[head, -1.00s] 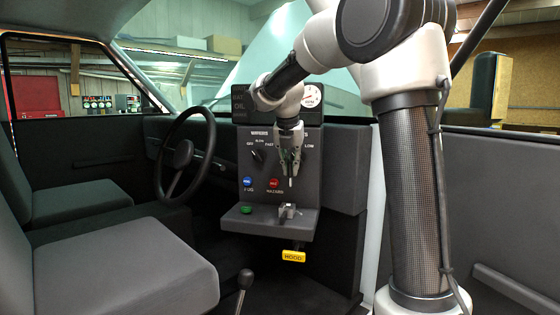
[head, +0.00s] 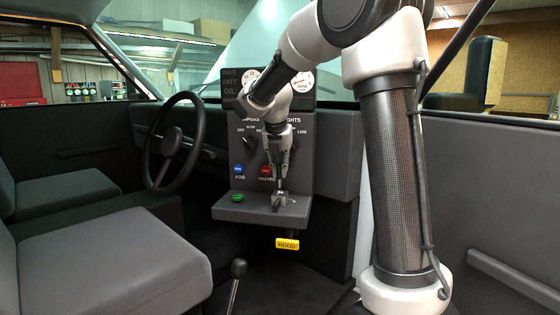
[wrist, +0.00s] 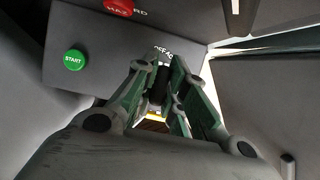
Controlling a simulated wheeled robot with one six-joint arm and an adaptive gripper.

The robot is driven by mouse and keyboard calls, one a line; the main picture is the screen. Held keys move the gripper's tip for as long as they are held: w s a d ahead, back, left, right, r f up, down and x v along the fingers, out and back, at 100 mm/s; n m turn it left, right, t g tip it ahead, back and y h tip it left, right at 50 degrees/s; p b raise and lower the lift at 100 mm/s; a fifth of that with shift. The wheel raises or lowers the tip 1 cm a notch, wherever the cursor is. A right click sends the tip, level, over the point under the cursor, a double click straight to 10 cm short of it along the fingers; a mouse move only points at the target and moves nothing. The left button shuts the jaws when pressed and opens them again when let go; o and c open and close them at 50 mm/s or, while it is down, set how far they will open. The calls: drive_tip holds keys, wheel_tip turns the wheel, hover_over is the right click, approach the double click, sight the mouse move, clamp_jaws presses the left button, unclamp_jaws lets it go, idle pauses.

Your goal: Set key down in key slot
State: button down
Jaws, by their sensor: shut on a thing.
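My gripper (head: 279,175) points down over the lower shelf of the dashboard panel, its fingers shut on the key. The key (head: 280,188) is a thin, small piece below the fingertips; most of it is hidden by them. The key slot (head: 277,202) is a grey block on the shelf, directly under the key. The key's tip is at or just above the block; I cannot tell whether it is inside. In the wrist view the fingers (wrist: 160,95) close around a dark piece, and they hide the slot.
A green START button (head: 238,198) is left of the slot, and it also shows in the wrist view (wrist: 74,60). Blue FOG (head: 239,169) and red HAZARD (head: 265,171) buttons are above the shelf (head: 250,213). A yellow HOOD handle (head: 287,244) hangs below. The steering wheel (head: 173,140) is left.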

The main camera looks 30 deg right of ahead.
sight(280, 180)
drive_tip(key=shift+f, duration=2.2)
drive_tip(key=c, duration=1.4)
unclamp_jaws()
drive_tip(key=v, duration=1.2)
